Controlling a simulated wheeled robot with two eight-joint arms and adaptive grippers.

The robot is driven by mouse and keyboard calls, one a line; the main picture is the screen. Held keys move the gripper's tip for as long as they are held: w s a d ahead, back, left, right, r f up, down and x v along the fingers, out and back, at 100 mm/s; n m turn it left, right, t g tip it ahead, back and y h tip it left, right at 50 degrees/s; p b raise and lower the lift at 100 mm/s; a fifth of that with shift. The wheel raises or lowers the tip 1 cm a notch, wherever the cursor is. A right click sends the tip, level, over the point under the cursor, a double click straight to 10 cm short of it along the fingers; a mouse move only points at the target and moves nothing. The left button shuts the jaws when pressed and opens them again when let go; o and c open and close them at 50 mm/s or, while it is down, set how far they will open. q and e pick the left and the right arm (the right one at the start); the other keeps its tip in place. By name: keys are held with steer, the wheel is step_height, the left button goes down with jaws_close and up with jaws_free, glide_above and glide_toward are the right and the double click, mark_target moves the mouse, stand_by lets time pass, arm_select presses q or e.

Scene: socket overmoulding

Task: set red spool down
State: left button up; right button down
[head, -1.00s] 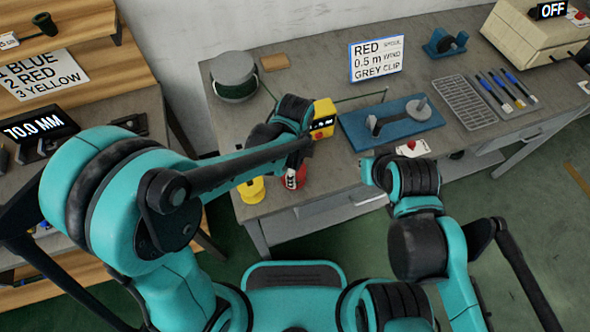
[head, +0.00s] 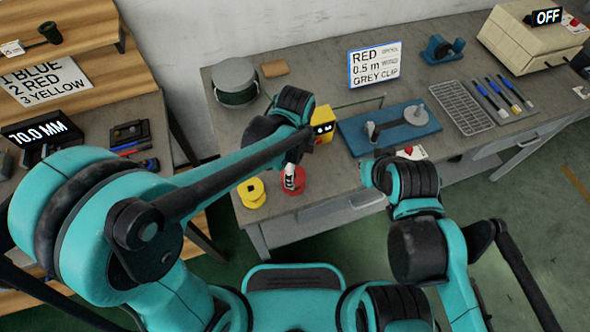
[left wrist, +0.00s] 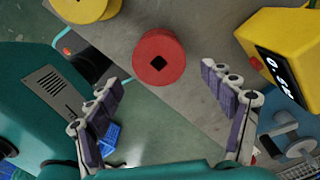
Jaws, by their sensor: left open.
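The red spool (head: 299,183) lies flat on the table near its front edge, partly hidden by my left gripper in the head view. In the left wrist view the red spool (left wrist: 160,44) shows its round face and square hole, with bare table around it. My left gripper (head: 291,178) is over the spool. Its fingers (left wrist: 159,78) are spread wide in the left wrist view, with nothing between them and the spool beyond their tips. My right gripper (head: 367,172) is at the table's front edge, right of the spool; its fingers are not clear.
A yellow spool (head: 252,194) stands close left of the red one. A yellow meter box (head: 324,124) is behind it, and a blue fixture plate (head: 350,141) to the right. A green wire spool (head: 236,83) stands at the back left. The table's front edge (head: 290,215) is close.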

arm_select(q)
step_height(320, 180, up, 7)
steer(key=p, duration=0.2)
steer(key=s+a+r+n+t, duration=0.2)
steer(key=a+n+t, duration=0.1)
steer(key=a+n, duration=0.6)
steer(key=s+a+r+n+t, duration=0.3)
steer(key=a+n+t, duration=0.1)
steer(key=a+n, duration=0.6)
steer(key=shift+s+r+n, duration=0.15)
steer(key=shift+s+n, duration=0.05)
steer(key=shift+n, duration=0.9)
